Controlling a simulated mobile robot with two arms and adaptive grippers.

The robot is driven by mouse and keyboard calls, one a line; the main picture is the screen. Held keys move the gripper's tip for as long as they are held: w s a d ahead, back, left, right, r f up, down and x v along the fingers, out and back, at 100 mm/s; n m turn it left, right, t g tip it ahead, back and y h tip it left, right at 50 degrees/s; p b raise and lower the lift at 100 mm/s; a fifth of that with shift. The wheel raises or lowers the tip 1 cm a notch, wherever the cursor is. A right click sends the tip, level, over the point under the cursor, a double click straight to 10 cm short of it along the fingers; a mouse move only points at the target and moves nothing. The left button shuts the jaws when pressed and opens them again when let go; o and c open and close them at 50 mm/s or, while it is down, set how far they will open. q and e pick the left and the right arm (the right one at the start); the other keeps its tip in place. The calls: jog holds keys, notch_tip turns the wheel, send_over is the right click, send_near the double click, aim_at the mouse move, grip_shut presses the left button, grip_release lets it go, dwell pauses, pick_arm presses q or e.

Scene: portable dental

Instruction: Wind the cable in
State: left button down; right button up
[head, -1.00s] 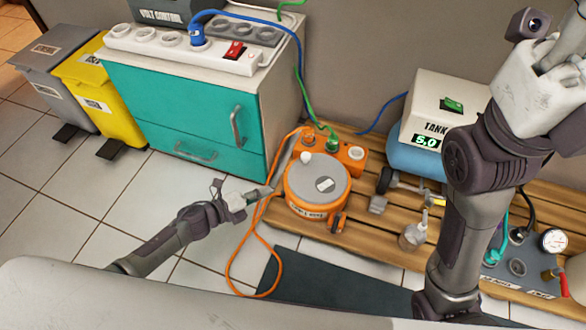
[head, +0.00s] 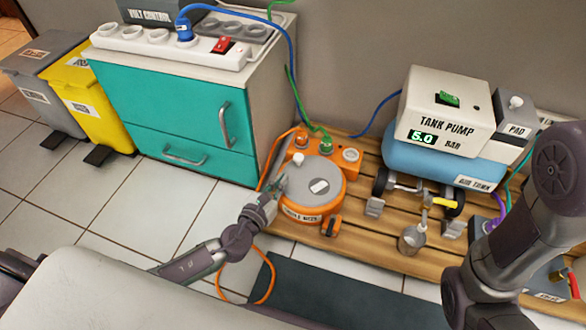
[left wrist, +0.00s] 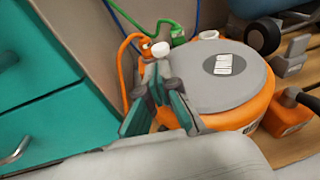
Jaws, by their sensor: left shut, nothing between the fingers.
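The orange cable reel (head: 314,205) with a grey round top sits on the wooden pallet; it also shows in the left wrist view (left wrist: 240,120). A white knob (head: 298,158) stands up at the back left of its top, and it shows too in the left wrist view (left wrist: 160,51). The orange cable (head: 268,272) runs down the reel's left side and loops on the floor. My left gripper (head: 277,187) is shut and empty at the reel's left edge, just short of the knob; its fingers show in the left wrist view (left wrist: 156,82). My right gripper is out of view.
A teal cabinet (head: 170,105) stands left of the reel with a white power strip (head: 165,45) on top. The tank pump (head: 445,112) stands on the pallet (head: 365,235) to the right. My right arm fills the right edge. A dark mat (head: 335,285) lies in front.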

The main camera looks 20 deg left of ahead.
aim_at(297, 160)
pick_arm(q)
jog(key=b+x, duration=0.2)
jog(key=x, duration=0.5)
jog(key=shift+f, duration=0.1)
